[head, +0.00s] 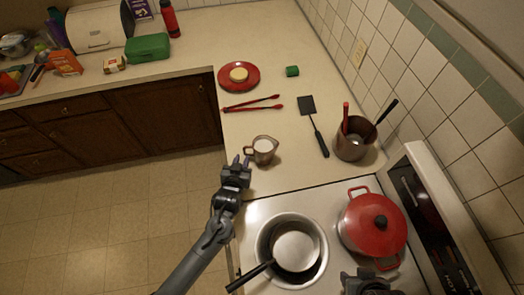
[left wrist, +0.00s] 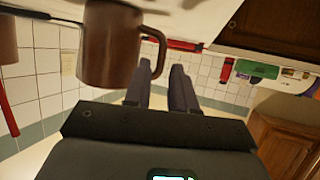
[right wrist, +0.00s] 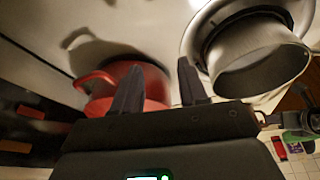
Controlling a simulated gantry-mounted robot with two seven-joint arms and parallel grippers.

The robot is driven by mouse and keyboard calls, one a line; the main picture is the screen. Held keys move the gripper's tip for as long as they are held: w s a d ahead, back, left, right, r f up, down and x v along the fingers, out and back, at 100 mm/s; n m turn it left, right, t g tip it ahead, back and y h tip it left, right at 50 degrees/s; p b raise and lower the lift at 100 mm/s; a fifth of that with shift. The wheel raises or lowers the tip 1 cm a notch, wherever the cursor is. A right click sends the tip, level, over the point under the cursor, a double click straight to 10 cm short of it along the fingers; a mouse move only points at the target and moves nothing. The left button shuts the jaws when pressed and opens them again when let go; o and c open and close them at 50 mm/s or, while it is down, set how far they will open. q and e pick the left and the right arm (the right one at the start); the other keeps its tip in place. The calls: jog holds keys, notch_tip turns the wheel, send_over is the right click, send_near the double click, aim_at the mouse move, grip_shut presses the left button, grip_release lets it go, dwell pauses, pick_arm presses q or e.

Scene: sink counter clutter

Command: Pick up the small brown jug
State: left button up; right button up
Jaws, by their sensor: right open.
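The small brown jug (head: 264,150) stands upright on the counter left of the middle, with pale contents and its handle toward my left gripper. In the left wrist view the jug (left wrist: 107,45) is close, with its handle just beyond the fingers. My left gripper (head: 241,162) is at the counter's front edge, just left of and nearer than the jug. Its fingers are apart with nothing between them (left wrist: 160,82). My right gripper (head: 366,280) is partly visible at the bottom edge; the right wrist view shows its open, empty fingers (right wrist: 160,82).
A steel pot (head: 265,245) and a red lidded pot (head: 358,222) stand on the stove. A brown pot with utensils (head: 352,152), a black spatula (head: 314,125), red tongs (head: 250,104) and a red plate (head: 225,83) surround the jug.

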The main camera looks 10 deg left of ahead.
aim_at(244, 151)
pick_arm(q)
jog(key=shift+r+p+x, duration=0.2)
jog(key=shift+p+x, duration=0.05)
jog(key=shift+x, duration=0.8)
jog(key=shift+r+p+x, duration=0.2)
jog(key=shift+p+x, duration=0.05)
jog(key=shift+x, duration=1.8)
jog(key=shift+a, duration=0.1)
grip_shut()
